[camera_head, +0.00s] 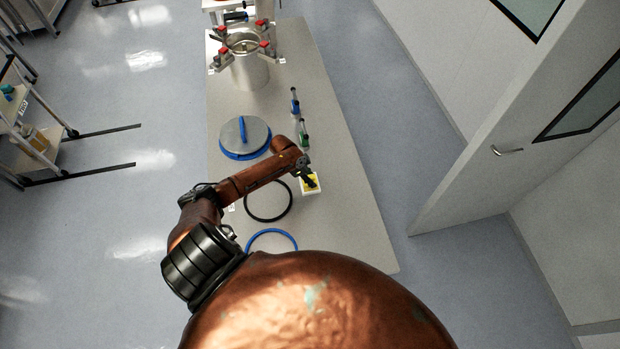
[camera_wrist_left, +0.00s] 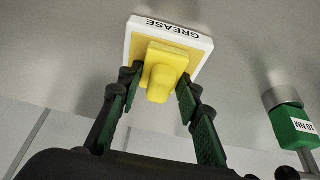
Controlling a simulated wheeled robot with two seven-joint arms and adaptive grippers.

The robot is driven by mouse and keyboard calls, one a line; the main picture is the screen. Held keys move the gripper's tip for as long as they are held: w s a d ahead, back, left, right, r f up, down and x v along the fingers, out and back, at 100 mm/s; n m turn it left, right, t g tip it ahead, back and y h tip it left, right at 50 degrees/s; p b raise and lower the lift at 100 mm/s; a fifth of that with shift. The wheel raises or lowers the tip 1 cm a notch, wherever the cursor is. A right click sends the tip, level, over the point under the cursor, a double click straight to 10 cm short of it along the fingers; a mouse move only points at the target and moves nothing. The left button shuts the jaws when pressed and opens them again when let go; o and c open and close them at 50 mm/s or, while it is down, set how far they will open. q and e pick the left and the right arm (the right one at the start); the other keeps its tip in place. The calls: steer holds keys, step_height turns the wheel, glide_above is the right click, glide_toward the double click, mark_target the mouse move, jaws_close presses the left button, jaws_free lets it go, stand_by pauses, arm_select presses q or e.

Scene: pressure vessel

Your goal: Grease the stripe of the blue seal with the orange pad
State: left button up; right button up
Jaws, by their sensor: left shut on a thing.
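The blue seal (camera_head: 272,231) is a thin ring lying flat on the table near me. Its near part is hidden by my body, and I cannot make out a stripe on it. The pad (camera_wrist_left: 168,62), called orange, looks yellow here and has a rounded knob. It sits at the white grease tray (camera_wrist_left: 203,50), which has a yellow inside and a label. The tray also shows in the head view (camera_head: 303,191). My left gripper (camera_head: 310,183) is shut on the pad's knob, with a finger on each side. My right gripper is not in view.
A black ring (camera_head: 289,205) lies beside the tray, near the blue seal. A grey lid with blue rim (camera_head: 233,138) and a metal vessel (camera_head: 249,73) stand farther back. Green (camera_head: 304,138) and blue (camera_head: 295,104) tools stand behind the tray. The table's right side is clear.

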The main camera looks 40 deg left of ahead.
mark_target(310, 176)
arm_select(q)
steer(key=shift+s, duration=0.1)
steer(key=shift+r+p, duration=0.45)
steer(key=shift+p, duration=0.15)
step_height(310, 176, up, 6)
steer(key=p, duration=0.5)
steer(key=shift+p, duration=0.35)
